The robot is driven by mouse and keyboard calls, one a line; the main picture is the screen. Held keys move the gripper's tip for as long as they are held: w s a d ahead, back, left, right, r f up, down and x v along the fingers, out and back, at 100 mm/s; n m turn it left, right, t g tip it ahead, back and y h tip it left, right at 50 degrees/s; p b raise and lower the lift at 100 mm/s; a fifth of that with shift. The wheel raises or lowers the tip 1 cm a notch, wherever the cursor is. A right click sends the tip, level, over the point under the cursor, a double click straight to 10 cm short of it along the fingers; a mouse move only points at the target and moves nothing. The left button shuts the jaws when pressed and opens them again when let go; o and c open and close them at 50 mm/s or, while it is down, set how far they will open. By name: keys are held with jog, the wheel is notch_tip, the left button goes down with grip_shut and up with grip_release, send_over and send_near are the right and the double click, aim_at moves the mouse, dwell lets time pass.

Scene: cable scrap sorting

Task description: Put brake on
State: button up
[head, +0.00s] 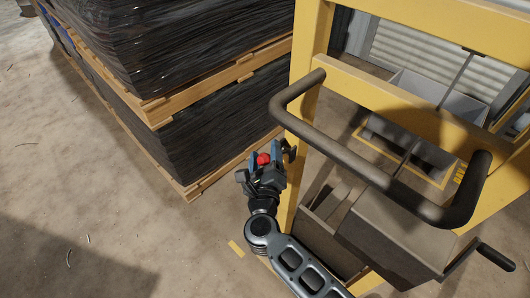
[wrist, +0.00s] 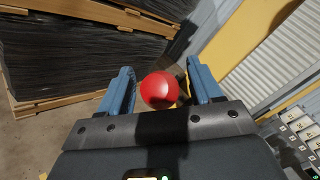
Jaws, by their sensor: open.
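A round red knob (head: 264,159) sits just left of the yellow cart frame (head: 305,60), below the left end of the black push handle (head: 360,165). My gripper (head: 266,170) is open, with its fingers on either side of the knob. In the wrist view the red knob (wrist: 160,90) shows between the two blue fingers, with a visible gap on each side. I cannot tell how deep it lies between them. The knob's lever and mounting are hidden behind the knob and my gripper.
Stacks of black sheets on wooden pallets (head: 215,75) stand at the left and behind. A grey box (head: 395,240) and a black-gripped lever (head: 495,257) are at lower right.

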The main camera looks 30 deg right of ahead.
jog(key=shift+w+d, duration=0.1)
jog(key=shift+w, duration=0.05)
jog(key=shift+c, duration=0.2)
grip_shut()
dwell(0.4)
